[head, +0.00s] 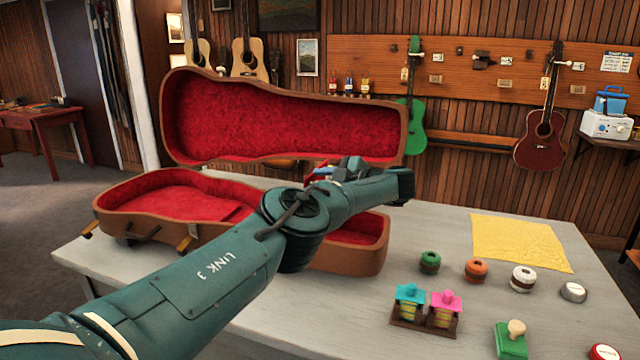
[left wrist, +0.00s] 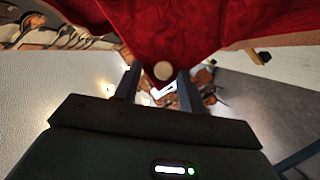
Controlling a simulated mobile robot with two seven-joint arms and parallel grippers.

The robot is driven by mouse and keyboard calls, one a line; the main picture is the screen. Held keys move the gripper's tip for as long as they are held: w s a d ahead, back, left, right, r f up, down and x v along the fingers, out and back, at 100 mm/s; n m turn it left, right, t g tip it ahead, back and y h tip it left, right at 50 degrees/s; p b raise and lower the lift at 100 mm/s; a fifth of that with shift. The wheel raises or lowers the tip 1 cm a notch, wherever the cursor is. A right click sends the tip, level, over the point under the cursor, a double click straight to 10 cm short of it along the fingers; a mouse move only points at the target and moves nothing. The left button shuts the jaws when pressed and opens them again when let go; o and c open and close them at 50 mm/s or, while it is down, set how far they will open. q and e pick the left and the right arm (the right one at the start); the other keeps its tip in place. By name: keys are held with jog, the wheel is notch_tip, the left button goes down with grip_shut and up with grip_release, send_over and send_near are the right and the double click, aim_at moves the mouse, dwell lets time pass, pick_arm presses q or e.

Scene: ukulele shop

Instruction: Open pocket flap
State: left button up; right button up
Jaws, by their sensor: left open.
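An open brown ukulele case (head: 130,210) with red plush lining lies on the grey table, its lid (head: 280,115) raised at the back. My left arm reaches across the case and hides much of its right part. In the left wrist view, my left gripper (left wrist: 158,90) is open, its two fingers apart. Red plush (left wrist: 160,30) fills the top middle of that view. A small pale round knob (left wrist: 162,70) shows at the edge of the plush, between the fingers. I cannot tell whether it touches them. The pocket flap is not clearly distinguishable. My right gripper is not in view.
On the table (head: 200,312) are a yellow cloth (head: 520,242), several small round containers, a stand with blue (head: 410,293) and pink (head: 446,299) tops, and a green block (head: 510,345) with a knob. Ukuleles hang on the back wall.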

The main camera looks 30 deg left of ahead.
pick_arm(q)
jog(key=b+v, duration=0.1)
jog(key=v, duration=1.1)
jog(key=shift+d+b, duration=0.4)
jog(key=shift+r, duration=0.1)
